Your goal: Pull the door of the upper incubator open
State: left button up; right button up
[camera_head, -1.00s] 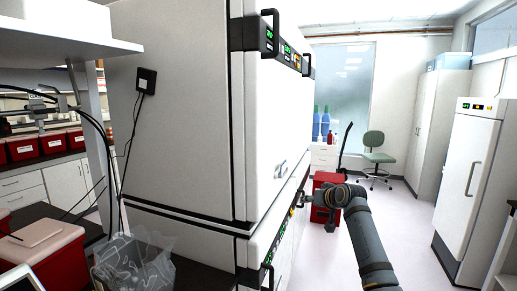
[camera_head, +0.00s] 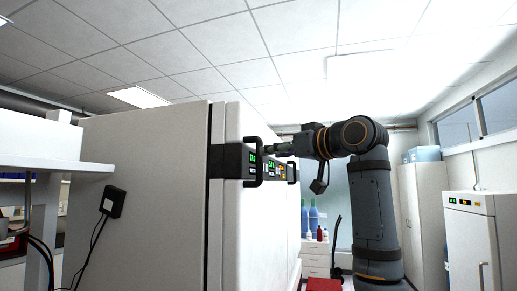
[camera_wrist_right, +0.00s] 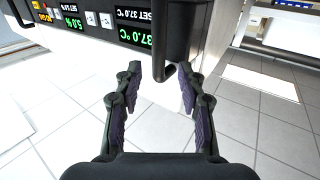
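The upper incubator (camera_head: 150,200) is a big white cabinet on the left in the head view. Its white door (camera_head: 262,215) looks shut. A black handle (camera_head: 259,171) stands out from the dark control panel at the door's top; it also shows in the right wrist view as a black bar (camera_wrist_right: 183,62). My right gripper (camera_wrist_right: 161,84) is open, its two dark fingers apart. In the right wrist view the bar's end lies between the fingertips; I cannot tell whether they touch it. My left gripper is out of view.
A white shelf (camera_head: 50,163) stands left of the incubator. A white fridge (camera_head: 470,235) and a tall cabinet (camera_head: 422,215) stand at the right. Blue bottles on a drawer unit (camera_head: 315,255) are behind my right arm. Tiled floor (camera_wrist_right: 255,120) below is clear.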

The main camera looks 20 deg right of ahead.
jog(key=p+x, duration=0.2)
jog(key=x, duration=0.4)
jog(key=shift+d+r+p, duration=0.1)
jog(key=shift+p, duration=0.3)
jog(key=shift+w+a, duration=0.2)
jog(key=shift+w, duration=0.3)
jog(key=shift+s, duration=0.1)
grip_shut()
